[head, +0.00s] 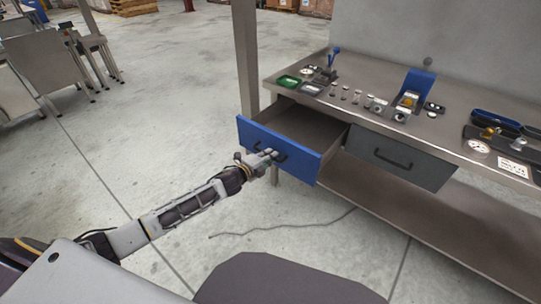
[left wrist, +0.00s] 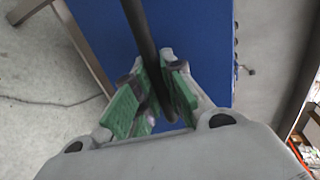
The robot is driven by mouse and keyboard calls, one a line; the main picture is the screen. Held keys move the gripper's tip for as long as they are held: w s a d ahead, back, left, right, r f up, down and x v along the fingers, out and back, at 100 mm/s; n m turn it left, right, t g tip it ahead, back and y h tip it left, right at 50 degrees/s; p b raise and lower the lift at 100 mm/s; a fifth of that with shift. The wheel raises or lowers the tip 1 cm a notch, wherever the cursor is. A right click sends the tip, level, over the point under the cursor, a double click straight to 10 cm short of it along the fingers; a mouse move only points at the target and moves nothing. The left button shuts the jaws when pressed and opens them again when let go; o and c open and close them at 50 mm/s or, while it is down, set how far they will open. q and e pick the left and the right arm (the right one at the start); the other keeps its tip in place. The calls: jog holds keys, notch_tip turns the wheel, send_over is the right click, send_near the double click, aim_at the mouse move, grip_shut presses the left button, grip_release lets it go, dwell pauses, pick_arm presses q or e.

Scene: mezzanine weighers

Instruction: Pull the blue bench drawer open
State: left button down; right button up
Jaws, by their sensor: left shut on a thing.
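The blue bench drawer (head: 285,142) stands pulled out from under the left part of the steel workbench, and its empty-looking inside shows from above. Its blue front also fills the upper middle of the left wrist view (left wrist: 205,50). My left gripper (head: 270,156) is at the drawer front, shut on the dark bar handle (head: 292,160). In the left wrist view the green-padded fingers (left wrist: 158,92) close around the handle bar (left wrist: 139,30). My right gripper is in neither view.
A grey drawer (head: 400,160) beside the blue one is shut. The workbench top (head: 370,75) carries gauges, small weights, a green tray (head: 288,81) and a blue stand (head: 418,82). A cable (head: 285,228) lies on the floor. Open floor spreads to the left.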

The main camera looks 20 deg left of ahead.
pick_arm(q)
jog(key=c, duration=1.5)
grip_release()
jog(key=shift+s, duration=0.1)
jog(key=shift+v, duration=5.9)
